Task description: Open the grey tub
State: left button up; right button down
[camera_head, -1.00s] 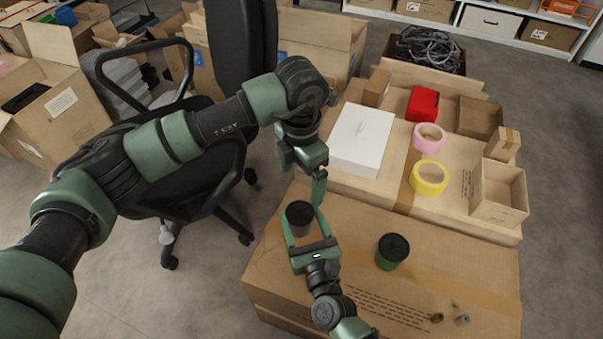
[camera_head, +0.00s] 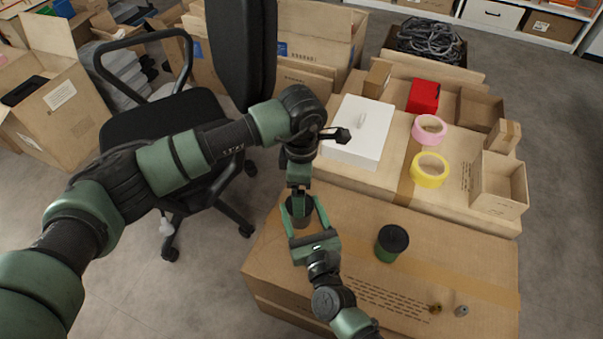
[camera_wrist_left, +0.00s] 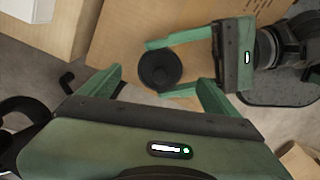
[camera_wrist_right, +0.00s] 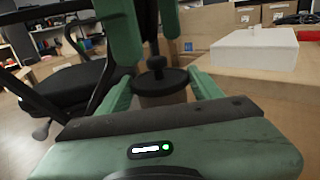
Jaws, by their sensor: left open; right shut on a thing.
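The grey tub (camera_wrist_right: 165,96) has a black lid (camera_wrist_right: 160,77) with a knob on top; it stands upright on the large carton (camera_head: 400,290). My right gripper (camera_head: 300,222) is shut on the tub's body, one finger on each side, and also shows in the left wrist view (camera_wrist_left: 170,70). My left gripper (camera_head: 299,200) is open directly above the lid, pointing down; its fingers (camera_wrist_left: 160,85) appear on either side of the lid in the left wrist view. I cannot tell whether they touch it. In the head view the left gripper partly hides the lid.
A green tub with a black lid (camera_head: 391,243) stands to the right on the same carton. Two small metal pieces (camera_head: 448,309) lie near the front. A white box (camera_head: 358,130), tape rolls (camera_head: 430,170) and small cartons stand behind. An office chair (camera_head: 165,130) is at left.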

pick_arm(q)
jog(key=shift+f, duration=2.05)
jog(key=shift+c, duration=0.3)
jog(key=c, duration=1.6)
jog(key=shift+r, duration=0.1)
jog(key=shift+r, duration=0.1)
jog(key=shift+d+r, duration=0.1)
jog(key=shift+r, duration=0.85)
pick_arm(e)
jog(key=shift+d+f, duration=0.1)
jog(key=shift+f, duration=0.25)
pick_arm(q)
grip_shut()
pick_arm(e)
jog(key=shift+s+r, duration=0.1)
jog(key=shift+r, duration=0.1)
